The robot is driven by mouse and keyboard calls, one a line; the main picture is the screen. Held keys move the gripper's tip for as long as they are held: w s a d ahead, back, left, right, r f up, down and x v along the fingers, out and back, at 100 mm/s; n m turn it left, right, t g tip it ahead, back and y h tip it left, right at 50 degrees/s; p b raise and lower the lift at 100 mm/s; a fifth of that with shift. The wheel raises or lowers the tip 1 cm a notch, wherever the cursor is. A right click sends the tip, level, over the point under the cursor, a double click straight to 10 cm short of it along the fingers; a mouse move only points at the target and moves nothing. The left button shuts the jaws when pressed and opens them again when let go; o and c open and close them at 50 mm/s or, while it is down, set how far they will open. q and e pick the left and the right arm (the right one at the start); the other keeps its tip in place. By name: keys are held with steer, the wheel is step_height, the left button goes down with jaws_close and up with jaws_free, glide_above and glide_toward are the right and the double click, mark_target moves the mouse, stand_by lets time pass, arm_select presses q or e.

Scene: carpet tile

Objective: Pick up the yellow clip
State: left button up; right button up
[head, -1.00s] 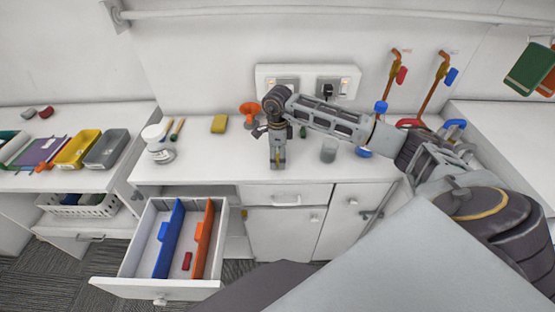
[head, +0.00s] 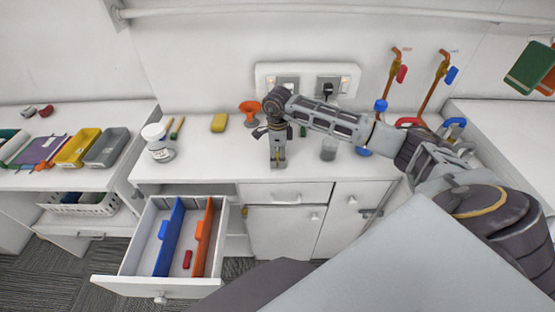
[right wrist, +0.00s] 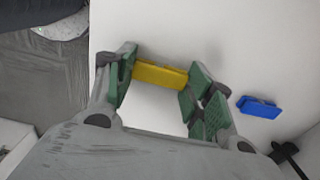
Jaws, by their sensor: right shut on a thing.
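The yellow clip (right wrist: 160,74) is held crosswise between the two green-padded fingers of my right gripper (right wrist: 158,92) in the right wrist view. Its two ends meet the pads. In the head view my right gripper (head: 278,160) points down at the front part of the white counter, and only a small bit of yellow shows at its fingers. Whether the clip touches the counter I cannot tell. My left gripper is not in view.
A blue clip (right wrist: 259,107) lies to the right of the gripper in the right wrist view. The white counter (head: 215,165) also bears a white jar (head: 160,150), a yellow sponge (head: 219,123), an orange funnel (head: 250,110) and a glass (head: 328,149). An open drawer (head: 150,285) juts out below.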

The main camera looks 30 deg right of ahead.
mark_target(278, 158)
steer(key=shift+r, duration=0.15)
step_height(278, 158, up, 10)
steer(key=b, duration=0.1)
steer(key=shift+b, duration=0.35)
stand_by(0.4)
steer(key=shift+s+f, duration=0.1)
steer(key=shift+f, duration=0.2)
